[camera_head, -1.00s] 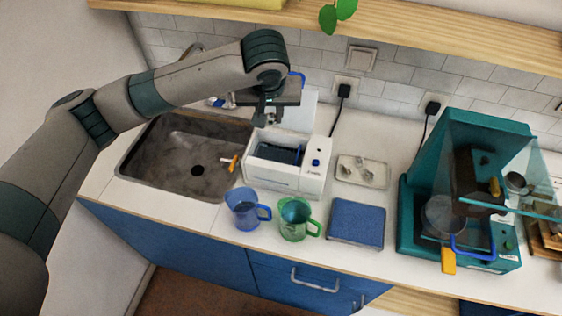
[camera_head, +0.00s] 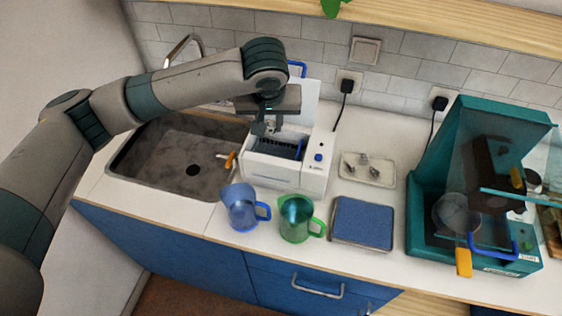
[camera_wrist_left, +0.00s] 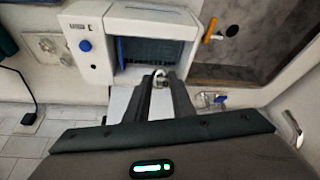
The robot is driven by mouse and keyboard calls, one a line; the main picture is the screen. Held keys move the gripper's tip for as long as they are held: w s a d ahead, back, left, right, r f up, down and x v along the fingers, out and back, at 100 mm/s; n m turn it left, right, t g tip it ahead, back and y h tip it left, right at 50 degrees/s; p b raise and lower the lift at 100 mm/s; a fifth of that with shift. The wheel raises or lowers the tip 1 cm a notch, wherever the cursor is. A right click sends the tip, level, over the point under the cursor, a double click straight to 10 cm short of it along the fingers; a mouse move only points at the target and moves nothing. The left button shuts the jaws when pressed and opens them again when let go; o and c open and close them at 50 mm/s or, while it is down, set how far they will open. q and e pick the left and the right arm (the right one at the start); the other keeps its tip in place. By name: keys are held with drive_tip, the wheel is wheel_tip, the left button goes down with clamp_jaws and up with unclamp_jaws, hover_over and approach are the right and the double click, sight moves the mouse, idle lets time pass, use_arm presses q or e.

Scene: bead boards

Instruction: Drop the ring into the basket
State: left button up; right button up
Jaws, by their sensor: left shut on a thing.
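My left gripper (camera_head: 266,128) is shut on a small pale ring, which shows between its fingertips (camera_wrist_left: 160,78) in the left wrist view (camera_wrist_left: 160,73). The ring is too small to make out clearly in the head view. The basket is dark blue (camera_head: 286,149) and sits inside an open white cleaner box (camera_head: 314,174); it also shows in the left wrist view (camera_wrist_left: 145,51). The fingertips are over the back part of the box, close to the basket's rear edge. The arm hides part of the box's raised lid. My right gripper is not in view.
A sink (camera_head: 165,165) lies left of the box. A blue jug (camera_head: 238,207), a green jug (camera_head: 295,217) and a blue mat (camera_head: 362,222) stand in front. A tray (camera_head: 366,180) with small metal pieces is at the right. A teal machine (camera_head: 420,215) stands farther right.

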use_arm(q)
drive_tip(key=o, duration=1)
drive_tip(key=shift+o, duration=0.5)
drive_tip(key=shift+r, duration=0.1)
drive_tip(key=b+v, duration=0.3)
drive_tip(key=v, duration=1.4)
drive_tip(key=shift+s+b, duration=0.15)
drive_tip(key=shift+b, duration=0.2)
